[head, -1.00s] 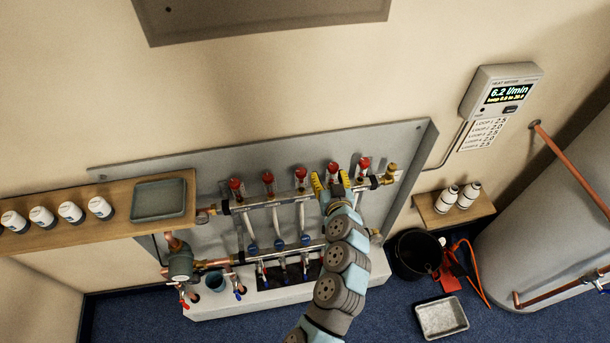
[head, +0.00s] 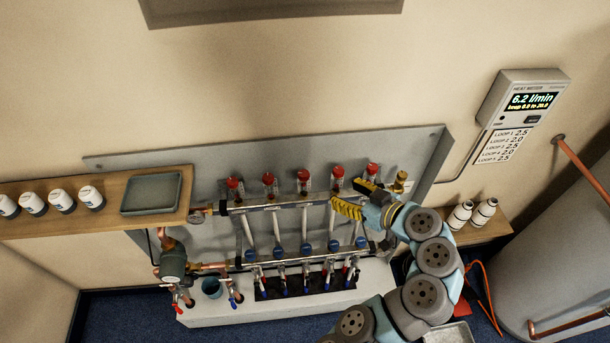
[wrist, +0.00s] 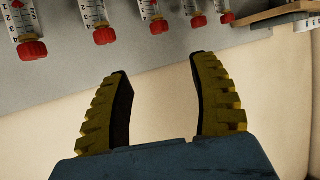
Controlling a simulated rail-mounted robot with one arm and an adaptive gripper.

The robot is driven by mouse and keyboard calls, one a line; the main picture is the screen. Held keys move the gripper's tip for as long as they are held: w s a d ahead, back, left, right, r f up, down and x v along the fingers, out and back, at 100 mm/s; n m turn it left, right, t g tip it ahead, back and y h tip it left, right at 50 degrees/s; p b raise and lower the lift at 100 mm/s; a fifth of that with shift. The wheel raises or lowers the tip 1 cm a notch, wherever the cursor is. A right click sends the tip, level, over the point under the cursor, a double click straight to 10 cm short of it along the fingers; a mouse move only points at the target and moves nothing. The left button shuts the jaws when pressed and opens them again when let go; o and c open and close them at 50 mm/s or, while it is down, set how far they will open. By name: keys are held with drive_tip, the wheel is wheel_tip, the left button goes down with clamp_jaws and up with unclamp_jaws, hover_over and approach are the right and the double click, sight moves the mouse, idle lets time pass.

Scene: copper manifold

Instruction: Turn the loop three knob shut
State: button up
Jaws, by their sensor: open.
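Several clear flow gauges with red knobs stand in a row on the upper manifold bar (head: 270,206). The middle red knob (head: 303,174), third from either end, also shows at the top of the wrist view (wrist: 159,26). A row of blue knobs sits on the lower bar, with its middle one (head: 306,249) below. No loop labels are readable on the knobs. My gripper (head: 345,191) is right of the middle gauge, near the fourth one, its yellow fingers pointing left. In the wrist view my gripper (wrist: 158,62) is open and empty, apart from the red knobs.
A heat meter (head: 527,100) on the wall reads 6.2 l/min, above a loop list (head: 503,145). A wooden shelf (head: 110,190) with a grey tray (head: 152,193) is left of the manifold. A brass fitting (head: 400,181) sits at the bar's right end. Wall above the gauges is clear.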

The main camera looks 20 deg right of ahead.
sight(305, 174)
drive_tip(key=shift+b+x, duration=0.4)
drive_tip(key=shift+x, duration=8.15)
drive_tip(key=shift+f, duration=0.1)
clamp_jaws()
